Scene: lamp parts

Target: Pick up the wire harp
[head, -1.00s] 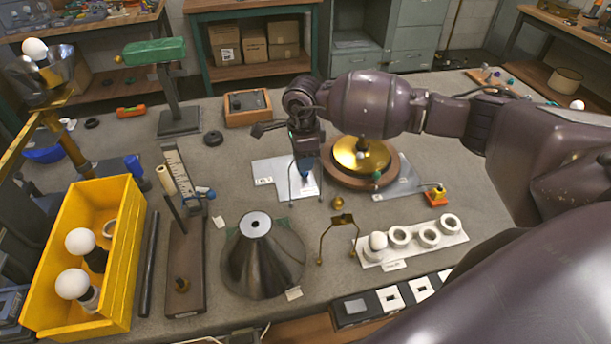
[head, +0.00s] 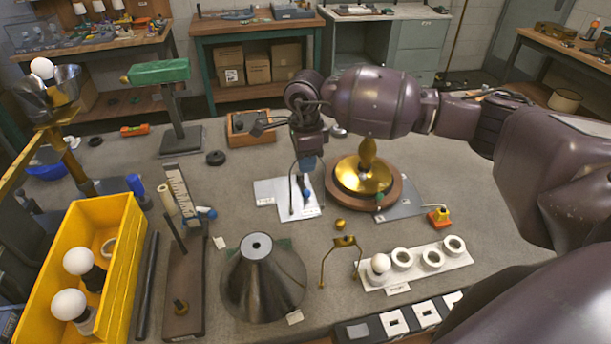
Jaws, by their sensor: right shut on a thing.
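The wire harp (head: 291,196) is a thin dark wire loop, its two legs hanging on either side of my right gripper's fingers. My right gripper (head: 306,172) points down and is shut on the harp near its top. The harp is above or at the white sheet (head: 268,190); I cannot tell whether its feet touch. The gripper hides part of the loop. My left gripper is not in view.
The brass lamp base (head: 364,178) stands just right of the harp. A brass forked bracket (head: 344,243) and a dark cone shade (head: 262,282) are in front. A yellow bin (head: 128,275) stands left. A white ring holder (head: 418,267) is at front right.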

